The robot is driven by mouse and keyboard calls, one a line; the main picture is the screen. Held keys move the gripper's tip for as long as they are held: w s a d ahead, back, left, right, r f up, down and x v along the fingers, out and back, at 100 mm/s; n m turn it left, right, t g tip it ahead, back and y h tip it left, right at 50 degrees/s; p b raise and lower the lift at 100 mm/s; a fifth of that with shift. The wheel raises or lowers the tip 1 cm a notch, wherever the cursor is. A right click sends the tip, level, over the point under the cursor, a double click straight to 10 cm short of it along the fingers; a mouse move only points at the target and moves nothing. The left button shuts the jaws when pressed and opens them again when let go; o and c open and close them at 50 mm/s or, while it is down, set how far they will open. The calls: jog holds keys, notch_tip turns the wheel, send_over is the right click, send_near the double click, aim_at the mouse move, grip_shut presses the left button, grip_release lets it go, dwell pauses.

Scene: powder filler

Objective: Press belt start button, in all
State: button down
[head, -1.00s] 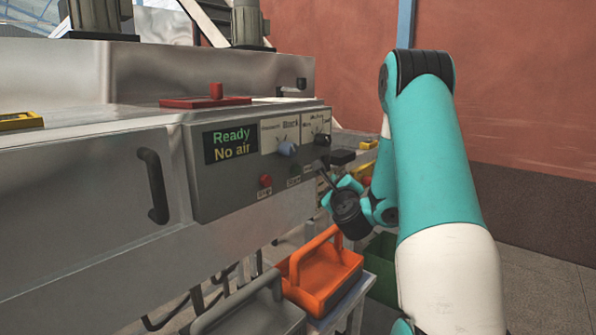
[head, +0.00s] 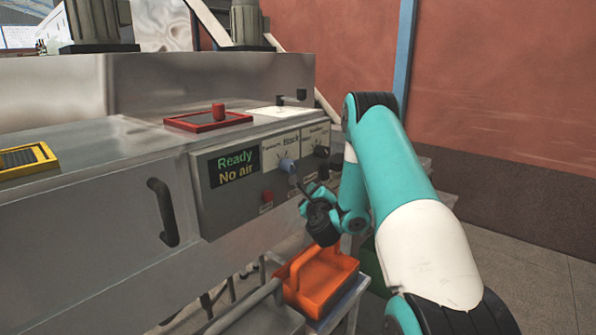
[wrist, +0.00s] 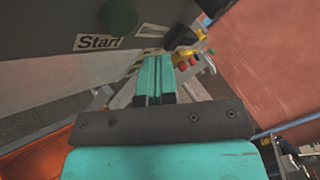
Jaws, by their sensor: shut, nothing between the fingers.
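The control panel (head: 222,208) is a grey box on the front of the steel machine. Its display (head: 235,167) reads "Ready" and "No air". A red button (head: 267,197) sits low on the panel. In the wrist view a dark green round button (wrist: 118,16) has a white "Start" label (wrist: 97,42) below it. In the head view I cannot make out this green button near my gripper. My gripper (wrist: 155,76) is shut and empty. In the wrist view its fingertips lie below and right of the green button, apart from it in the picture. The head view shows my gripper (head: 304,188) close before the panel.
A blue-grey knob (head: 287,165) stands out from the panel above my gripper. A black handle (head: 164,212) is left of the panel. An orange bin (head: 318,285) stands below. Further equipment with red and yellow parts (wrist: 190,60) lies beyond my fingers in the wrist view.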

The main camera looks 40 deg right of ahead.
jog(key=w+p, duration=0.2)
jog(key=p, duration=0.1)
jog(key=shift+a+p, duration=0.15)
jog(key=shift+p, duration=0.25)
jog(key=shift+w+r+p, duration=0.1)
jog(key=shift+w+p, duration=0.05)
jog(key=shift+p, duration=0.4)
dwell(1.5)
jog(key=shift+w+p, duration=0.25)
jog(key=shift+p, duration=0.5)
jog(key=shift+w+p, duration=0.5)
jog(key=shift+p, duration=1.2)
dwell(1.0)
jog(key=shift+s+f+b, duration=0.15)
jog(key=shift+f+b, duration=0.1)
jog(key=shift+b, duration=0.7)
jog(key=shift+s+r+b, duration=0.1)
jog(key=shift+s+b, duration=0.7)
jog(key=shift+b, duration=1.35)
